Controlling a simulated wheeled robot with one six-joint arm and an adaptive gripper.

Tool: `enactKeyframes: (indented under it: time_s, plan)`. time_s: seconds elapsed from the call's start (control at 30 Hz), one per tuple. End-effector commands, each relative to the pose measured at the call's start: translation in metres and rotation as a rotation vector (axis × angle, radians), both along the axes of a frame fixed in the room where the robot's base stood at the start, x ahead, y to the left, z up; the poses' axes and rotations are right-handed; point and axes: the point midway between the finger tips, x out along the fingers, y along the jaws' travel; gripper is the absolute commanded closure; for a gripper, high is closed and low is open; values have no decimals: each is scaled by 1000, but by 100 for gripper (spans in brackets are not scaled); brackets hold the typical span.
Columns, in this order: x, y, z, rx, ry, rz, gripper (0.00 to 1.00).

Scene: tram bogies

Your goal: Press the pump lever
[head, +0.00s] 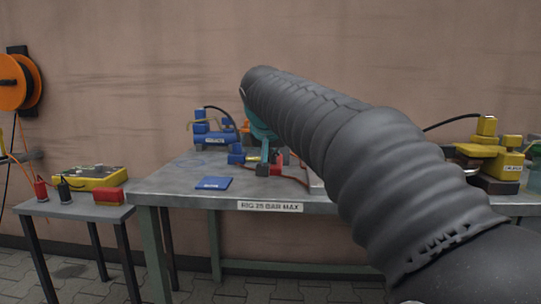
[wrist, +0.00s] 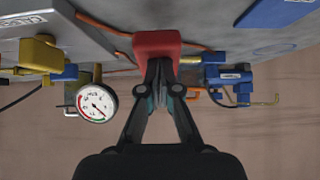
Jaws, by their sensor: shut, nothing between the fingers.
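My gripper (wrist: 158,68) is shut and empty, with its fingertips at a red block (wrist: 157,45) in the wrist view; I cannot tell whether they touch. In the head view the red block (head: 277,163) is on the workbench, just below my teal gripper (head: 264,140), which my sleeved arm partly hides. A blue pump-like unit (head: 212,137) with a thin yellowish bar stands at the back left of the bench; it also shows in the wrist view (wrist: 232,80). No label names the pump lever, so I cannot tell which part it is.
The workbench (head: 180,185) carries a blue plate (head: 214,183) and hoses. A round gauge (wrist: 97,102) is left of my fingers in the wrist view. Yellow units (head: 492,155) stand at the right. A side table (head: 75,210) holds a yellow case (head: 88,177).

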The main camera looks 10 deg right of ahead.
Motion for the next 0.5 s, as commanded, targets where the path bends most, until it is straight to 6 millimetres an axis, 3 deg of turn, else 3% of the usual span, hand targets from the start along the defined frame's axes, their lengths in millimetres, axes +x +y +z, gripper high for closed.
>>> enactKeyframes:
  time_s: [0.03,0.27,0.5]
  plan:
    - [1,-2,-16,-5,33,-6,100]
    - [1,-2,-14,-6,33,-7,100]
    - [-5,0,20,-4,18,-5,100]
